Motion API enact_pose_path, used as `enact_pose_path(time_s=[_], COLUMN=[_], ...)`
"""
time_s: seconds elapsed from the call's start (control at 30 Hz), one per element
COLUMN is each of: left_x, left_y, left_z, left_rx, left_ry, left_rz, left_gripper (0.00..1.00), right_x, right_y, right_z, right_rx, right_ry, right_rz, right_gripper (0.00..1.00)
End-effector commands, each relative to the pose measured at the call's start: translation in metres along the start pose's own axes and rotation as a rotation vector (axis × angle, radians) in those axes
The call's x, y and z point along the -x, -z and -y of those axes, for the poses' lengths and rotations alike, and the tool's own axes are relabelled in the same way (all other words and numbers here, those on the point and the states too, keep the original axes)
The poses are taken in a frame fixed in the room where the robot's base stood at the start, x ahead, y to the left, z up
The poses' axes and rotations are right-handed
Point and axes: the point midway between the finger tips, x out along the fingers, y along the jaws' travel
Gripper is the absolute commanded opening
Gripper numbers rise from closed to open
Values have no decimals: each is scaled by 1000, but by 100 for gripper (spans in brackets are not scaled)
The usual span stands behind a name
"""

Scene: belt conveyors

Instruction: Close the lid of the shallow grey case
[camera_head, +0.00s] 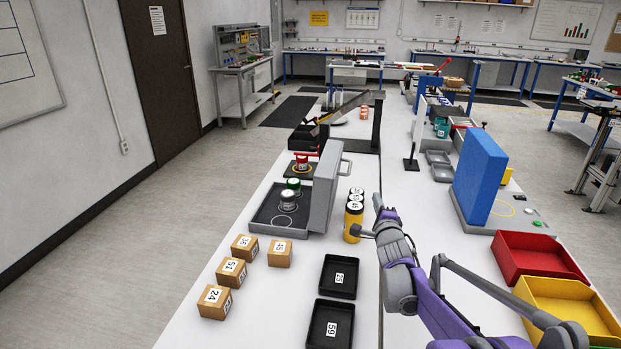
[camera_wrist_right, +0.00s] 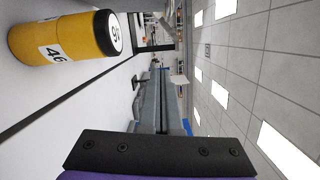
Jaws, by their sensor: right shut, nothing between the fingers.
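The shallow grey case (camera_head: 263,217) lies on the left table, its dark tray facing up. Its grey lid (camera_head: 323,190) stands roughly upright along the tray's right side, so the case is open. My left gripper is not in view.
The yellow bottle (camera_head: 352,228) stands between lid and gripper; a yellow bottle marked 46 shows in the right wrist view (camera_wrist_right: 62,38). Numbered boxes (camera_head: 231,272) and black trays (camera_head: 338,276) lie nearer. A blue panel (camera_head: 480,175) and red bin (camera_head: 540,258) are at right.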

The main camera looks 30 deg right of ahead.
Motion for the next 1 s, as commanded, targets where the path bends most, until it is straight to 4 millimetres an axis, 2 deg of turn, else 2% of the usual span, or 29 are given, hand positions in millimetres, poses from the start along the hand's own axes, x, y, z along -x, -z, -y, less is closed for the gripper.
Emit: enact_pose_path(time_s=[0.1, 0.27, 0.37, 0.73, 0.9, 1.0], left_x=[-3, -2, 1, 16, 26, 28], left_y=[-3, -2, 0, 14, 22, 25], left_z=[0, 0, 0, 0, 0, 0], left_rx=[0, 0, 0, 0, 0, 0], left_ry=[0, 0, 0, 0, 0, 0], left_rz=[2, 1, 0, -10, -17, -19], left_gripper=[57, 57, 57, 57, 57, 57], right_x=[-9, -20, -34, -112, -117, -119], right_y=[13, 14, 14, 12, -11, -19], right_z=[0, 2, 3, 8, 11, 11], right_rx=[-65, -89, -89, -88, -91, -90], right_ry=[36, 47, 47, 46, 46, 46], right_rz=[7, 13, 13, 12, 14, 14], right_gripper=[0, 0, 0, 0, 0, 0])
